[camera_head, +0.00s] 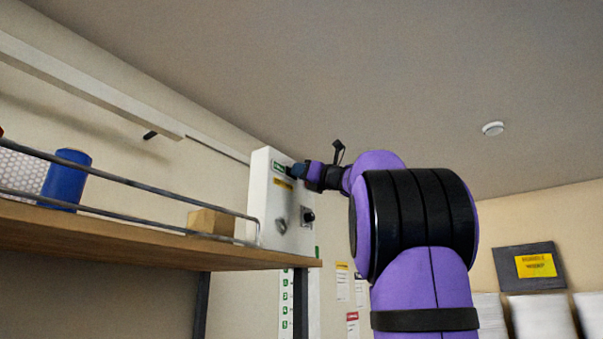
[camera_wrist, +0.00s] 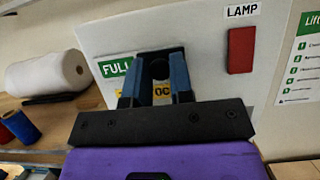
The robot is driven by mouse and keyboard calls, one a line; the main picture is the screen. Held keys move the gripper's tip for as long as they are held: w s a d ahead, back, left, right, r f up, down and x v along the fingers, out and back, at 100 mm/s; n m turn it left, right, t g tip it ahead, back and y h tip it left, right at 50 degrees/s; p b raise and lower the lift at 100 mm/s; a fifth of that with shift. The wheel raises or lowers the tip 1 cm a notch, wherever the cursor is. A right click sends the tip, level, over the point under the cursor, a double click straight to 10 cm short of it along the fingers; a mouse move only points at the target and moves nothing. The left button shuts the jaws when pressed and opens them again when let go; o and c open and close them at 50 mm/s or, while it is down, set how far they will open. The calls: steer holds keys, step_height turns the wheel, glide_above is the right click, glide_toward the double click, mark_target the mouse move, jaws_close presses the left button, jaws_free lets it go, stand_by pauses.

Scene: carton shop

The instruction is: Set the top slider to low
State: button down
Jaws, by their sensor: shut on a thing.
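A white control panel (camera_head: 262,205) stands at the right end of the wooden shelf. My gripper (camera_head: 293,170) is at the upper part of its face, beside a green label (camera_head: 279,167). In the wrist view my gripper (camera_wrist: 166,80) has its blue fingers shut on a dark slider knob (camera_wrist: 160,56) in front of the white panel (camera_wrist: 205,55). A green label reading "FULL" (camera_wrist: 113,67) is left of the knob. A yellow label (camera_wrist: 162,91) shows partly between the fingers. The slider's track is mostly hidden by the gripper.
Lower on the panel are a grey knob (camera_head: 280,222) and a black knob (camera_head: 307,215). A red block labelled "LAMP" (camera_wrist: 241,50) is right of the gripper. The shelf (camera_head: 130,237) has a rail, a blue cylinder (camera_head: 66,178) and a small carton (camera_head: 211,222).

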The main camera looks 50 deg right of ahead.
mark_target(278, 163)
steer(key=shift+a, duration=0.1)
steer(key=shift+s+a, duration=0.2)
steer(key=shift+a, duration=2.55)
steer(key=c, duration=1)
jaws_free()
steer(key=shift+a, duration=0.15)
steer(key=shift+s, duration=0.1)
steer(key=v, duration=1)
steer(key=shift+s, duration=0.3)
steer(key=shift+f, duration=0.1)
